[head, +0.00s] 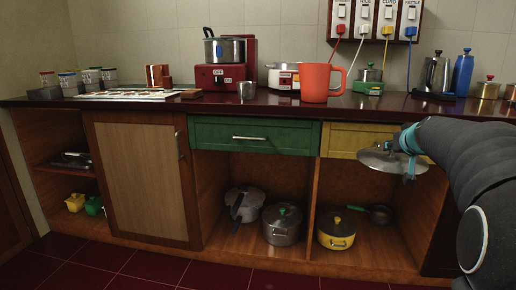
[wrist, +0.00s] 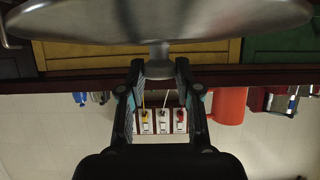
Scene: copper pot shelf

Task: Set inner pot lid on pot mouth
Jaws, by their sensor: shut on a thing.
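A shiny steel lid (head: 380,160) hangs in the air at the right, in front of the yellow drawer, roughly level. My gripper (head: 409,154) is shut on its knob, and the lid is clear of any pot. In the wrist view the lid's disc (wrist: 160,20) fills the top edge, and the fingers (wrist: 158,78) close around the round knob. A steel pot (head: 225,49) stands on a red appliance on the counter. A white and red cooker (head: 283,78) stands beside it. I cannot tell which pot matches this lid.
The dark counter (head: 300,110) carries an orange mug (head: 315,84), a small steel cup (head: 246,90), a flask and a blue bottle (head: 462,72). Below, open shelves hold a steel pot with a green knob (head: 282,227), a yellow pot (head: 336,233) and a pan.

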